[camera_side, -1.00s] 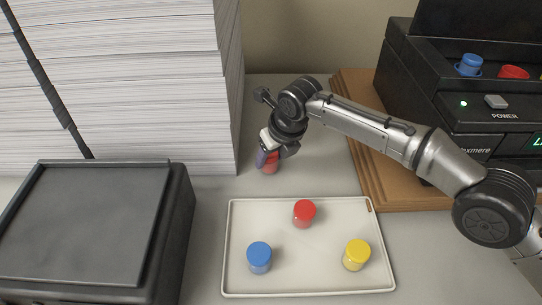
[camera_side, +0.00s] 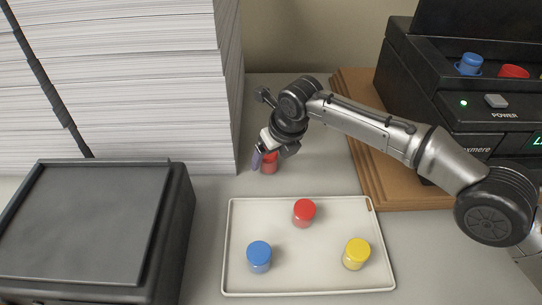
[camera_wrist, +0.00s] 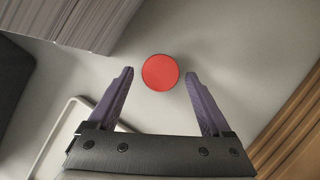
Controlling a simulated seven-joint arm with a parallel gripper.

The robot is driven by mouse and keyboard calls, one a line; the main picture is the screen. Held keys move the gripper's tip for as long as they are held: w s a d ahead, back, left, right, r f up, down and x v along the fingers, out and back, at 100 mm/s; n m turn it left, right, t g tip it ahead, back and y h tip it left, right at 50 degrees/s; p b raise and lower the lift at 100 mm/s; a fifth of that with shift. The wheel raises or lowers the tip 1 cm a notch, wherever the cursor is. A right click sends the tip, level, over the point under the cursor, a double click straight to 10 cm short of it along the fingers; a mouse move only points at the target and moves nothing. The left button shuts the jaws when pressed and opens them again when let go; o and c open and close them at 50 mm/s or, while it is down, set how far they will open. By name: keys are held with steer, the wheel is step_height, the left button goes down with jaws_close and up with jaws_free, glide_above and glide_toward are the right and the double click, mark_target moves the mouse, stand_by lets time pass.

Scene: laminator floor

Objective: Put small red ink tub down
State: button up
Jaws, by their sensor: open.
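A small red ink tub (camera_side: 269,163) stands on the grey table behind the tray, partly hidden by my gripper in the side view. It also shows from above in the wrist view (camera_wrist: 160,72), between my fingertips. My gripper (camera_side: 264,164) is open around the tub, with a gap on each side of it in the wrist view (camera_wrist: 158,78). Another red tub (camera_side: 304,213) stands in the white tray (camera_side: 300,285).
The tray also holds a blue tub (camera_side: 259,257) and a yellow tub (camera_side: 356,254). Tall paper stacks (camera_side: 150,90) stand close left of my gripper. A black box (camera_side: 100,225) is at front left. A black machine (camera_side: 410,70) stands on a wooden board (camera_side: 358,100) at right.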

steer(key=v, duration=1.1)
steer(key=shift+r, duration=0.35)
steer(key=shift+s+d, duration=0.1)
